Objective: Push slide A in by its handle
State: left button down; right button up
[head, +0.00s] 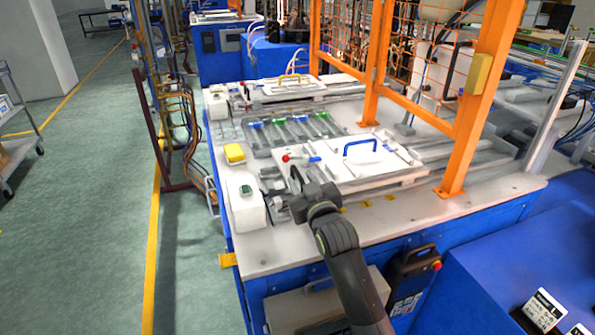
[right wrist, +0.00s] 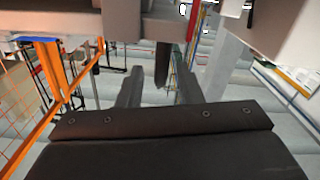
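A white slide (head: 375,165) with a blue arched handle (head: 360,147) lies on the near part of the bench. A similar white slide (head: 295,87) with a yellow handle (head: 289,78) lies farther back. No letter can be read, so I cannot tell which is slide A. My right gripper (head: 296,182) is at the left edge of the near slide, left of the blue handle. In the right wrist view its fingers (right wrist: 160,88) stand apart, with a dark upright bar (right wrist: 162,65) between them. I cannot tell whether they touch it. My left gripper is not in view.
A white box with a green button (head: 246,200) stands left of my right gripper. A red knob (head: 286,158) is just behind it. An orange fence frame (head: 470,120) rises at the right. The bench's front left corner (head: 275,255) is clear.

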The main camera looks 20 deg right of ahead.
jog(key=shift+w, duration=1.9)
jog(key=shift+a, duration=0.1)
grip_shut()
